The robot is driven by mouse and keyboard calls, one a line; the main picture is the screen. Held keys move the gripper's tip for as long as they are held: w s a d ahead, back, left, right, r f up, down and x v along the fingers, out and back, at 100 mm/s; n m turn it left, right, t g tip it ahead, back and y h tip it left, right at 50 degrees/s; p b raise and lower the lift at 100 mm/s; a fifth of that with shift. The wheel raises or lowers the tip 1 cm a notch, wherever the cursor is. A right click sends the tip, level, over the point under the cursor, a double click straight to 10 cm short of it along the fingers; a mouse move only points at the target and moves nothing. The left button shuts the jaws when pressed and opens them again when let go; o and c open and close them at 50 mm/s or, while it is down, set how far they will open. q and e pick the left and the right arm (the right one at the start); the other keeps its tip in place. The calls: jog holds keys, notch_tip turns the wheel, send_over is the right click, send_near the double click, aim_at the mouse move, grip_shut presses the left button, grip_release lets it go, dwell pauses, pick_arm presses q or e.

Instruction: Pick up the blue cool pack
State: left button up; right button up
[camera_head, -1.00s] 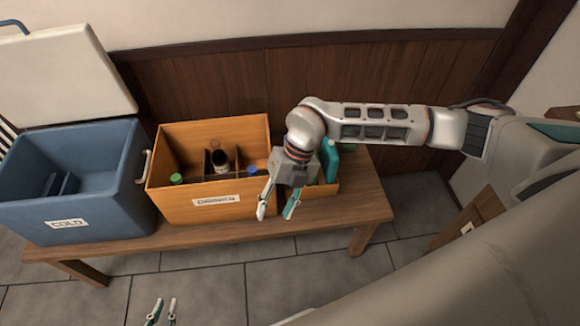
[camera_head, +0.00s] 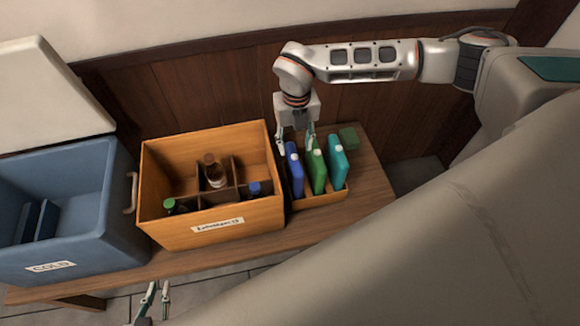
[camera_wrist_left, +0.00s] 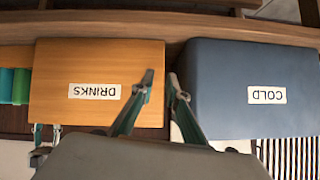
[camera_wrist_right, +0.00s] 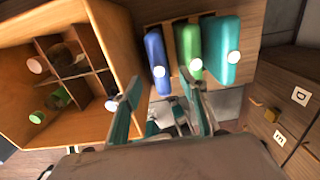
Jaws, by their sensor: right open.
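The blue cool pack (camera_head: 294,172) stands upright in a small wooden tray (camera_head: 322,199), at the left of a green pack (camera_head: 317,172) and a teal pack (camera_head: 337,162). In the right wrist view the blue pack (camera_wrist_right: 157,62) lies just beyond the fingertips. My right gripper (camera_head: 296,146) is open and empty, pointing down at the back end of the blue pack; I cannot tell if it touches. It also shows in the right wrist view (camera_wrist_right: 160,88). My left gripper (camera_head: 159,290) is open and empty in front of the bench; its fingers show in the left wrist view (camera_wrist_left: 162,82).
The wooden drinks crate (camera_head: 160,232) with dividers and bottles stands left of the tray. The blue cold box (camera_head: 95,240) is open further left, its pale lid (camera_head: 45,100) raised. All stand on a wooden bench (camera_head: 365,200) before a panelled wall.

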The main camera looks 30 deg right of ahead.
aim_at(295, 158)
jog(key=shift+s+f, duration=0.2)
jog(key=shift+f, duration=1.1)
notch_tip(295, 158, down, 4)
jog(key=shift+w+f+b, duration=0.1)
jog(key=shift+f+b, duration=0.1)
jog(key=shift+b, duration=0.55)
jog(key=shift+f, duration=0.15)
jog(key=c, duration=1.2)
pick_arm(q)
jog(key=shift+s+a+f, duration=0.1)
jog(key=shift+s+f, duration=0.15)
jog(key=shift+f, duration=0.2)
jog(key=shift+s+a+f, duration=0.1)
jog(key=shift+s+f, duration=0.1)
jog(key=shift+f, duration=0.25)
pick_arm(e)
jog(key=shift+w, duration=0.1)
